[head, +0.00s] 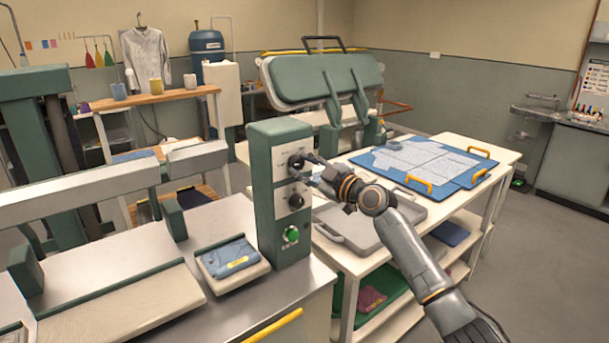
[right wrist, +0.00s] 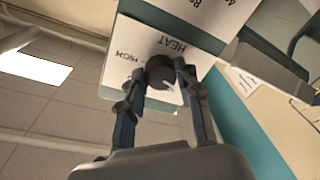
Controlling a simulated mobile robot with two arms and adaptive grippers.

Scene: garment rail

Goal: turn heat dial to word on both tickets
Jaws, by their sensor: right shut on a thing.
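A green control box (head: 265,190) with a pale front panel stands on the metal worktop. The upper dark dial (head: 295,161) is the one my right gripper (head: 312,171) reaches from the right. In the right wrist view the round dark heat dial (right wrist: 159,70) sits between my two fingertips, and the fingers are shut on it. HEAT and HIGH are printed beside it; other words are partly hidden or blurred. A folded blue garment (head: 226,255) carries a small yellow ticket (head: 241,262), too small to read. A second ticket cannot be made out for sure. My left gripper is out of view.
Below the held dial are a second dark dial (head: 296,201) and a green button (head: 291,234). A grey tray (head: 345,223) and a blue board (head: 455,182) with yellow handles lie on the white table to the right. A green padded press (head: 325,82) stands behind.

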